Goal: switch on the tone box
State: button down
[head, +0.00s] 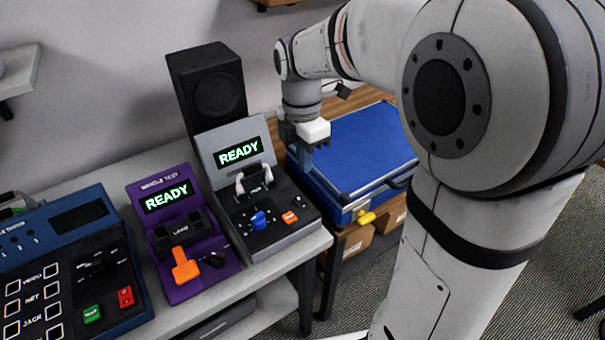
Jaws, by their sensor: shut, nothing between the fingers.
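No label reading tone box is legible. A grey and black box (264,215) stands at the right end of the table, with a lit screen (240,152) reading READY. It has a blue knob (259,220), an orange button (290,217) and a black socket between two white posts. It may be the tone box; I cannot tell for sure. My gripper (304,162) is shut and empty, pointing down. In the picture it is right of the grey box's screen and in front of the blue case. Its fingertips are small and partly dark.
A purple box (213,268) with a READY screen and orange lever stands left of the grey box. A blue tester (60,215) is at far left. A black speaker (210,90) stands behind. A blue case (360,150) lies on a wooden surface at right.

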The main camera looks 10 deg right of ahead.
notch_tip(320, 180, up, 2)
jog(key=shift+s+d+r, duration=0.1)
jog(key=shift+r, duration=0.1)
dwell(0.4)
jog(key=s+d+f+m+t, duration=0.1)
jog(key=s+d+f+m, duration=0.1)
jog(key=s+m, duration=0.5)
jog(key=s+d+f+m+t, duration=0.1)
jog(key=s+m, duration=0.6)
jog(key=m, duration=0.8)
jog(key=shift+d+f+m+t, duration=0.35)
jog(key=shift+d+t, duration=0.45)
jog(key=shift+d, duration=0.4)
jog(key=c, duration=2.2)
grip_release()
